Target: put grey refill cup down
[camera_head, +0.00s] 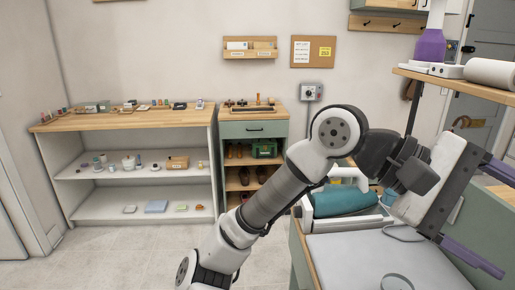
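No cup that I can surely call the grey refill cup is in view. A grey round rim (396,282) lies on the grey counter top at the bottom edge, cut off by the frame; I cannot tell if it is the cup. My gripper (490,217) is at the right, its two purple-tipped fingers spread wide apart. No object shows between them, only the green cabinet front behind. The rim is below and left of my gripper.
The grey counter top (350,262) has free room. A teal rolled item (340,201) lies in a white holder behind it. A wooden shelf (440,82) with a purple bottle (430,45) and white roll (491,73) is above my gripper. A low shelf unit (140,118) stands left.

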